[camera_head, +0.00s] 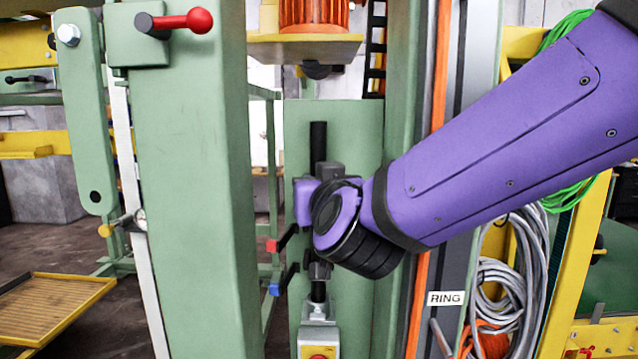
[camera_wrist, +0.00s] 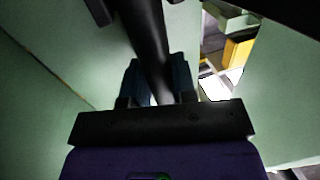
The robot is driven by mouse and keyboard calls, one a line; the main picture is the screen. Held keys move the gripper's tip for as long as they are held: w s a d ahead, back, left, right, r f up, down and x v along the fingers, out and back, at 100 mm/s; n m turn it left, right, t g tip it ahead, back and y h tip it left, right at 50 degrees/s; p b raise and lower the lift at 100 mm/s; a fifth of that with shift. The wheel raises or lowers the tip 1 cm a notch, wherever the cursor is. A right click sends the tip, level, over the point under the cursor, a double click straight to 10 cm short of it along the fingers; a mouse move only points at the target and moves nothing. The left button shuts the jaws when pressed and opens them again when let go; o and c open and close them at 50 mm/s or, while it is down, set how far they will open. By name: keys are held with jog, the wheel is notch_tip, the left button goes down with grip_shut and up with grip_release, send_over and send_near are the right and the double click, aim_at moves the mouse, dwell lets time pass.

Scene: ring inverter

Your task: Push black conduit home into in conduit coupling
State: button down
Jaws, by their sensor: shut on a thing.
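The black conduit (camera_head: 318,142) stands upright in front of a green panel in the head view. My gripper (camera_head: 326,172) is shut on it, with my purple wrist hiding part of its middle. In the wrist view the conduit (camera_wrist: 148,40) runs between the two dark fingers of my gripper (camera_wrist: 157,85). Below my wrist, a dark stretch continues down to a small grey metal fitting (camera_head: 318,311) on top of a box, which looks like the conduit coupling. I cannot tell whether the conduit's lower end is inside it.
A red-tipped lever (camera_head: 281,238) and a blue-tipped lever (camera_head: 283,280) stick out left of the conduit. A thick green post (camera_head: 190,180) stands further left. An orange strip and hanging grey cables (camera_head: 515,265) are at right. A yellow-edged plate (camera_head: 303,48) overhangs above.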

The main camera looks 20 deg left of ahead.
jog(key=shift+f, duration=0.5)
jog(key=c, duration=0.8)
grip_release()
jog(key=shift+c, duration=0.2)
jog(key=v, duration=1)
jog(key=shift+s+d, duration=0.15)
jog(key=shift+s, duration=0.25)
jog(key=shift+r, duration=0.1)
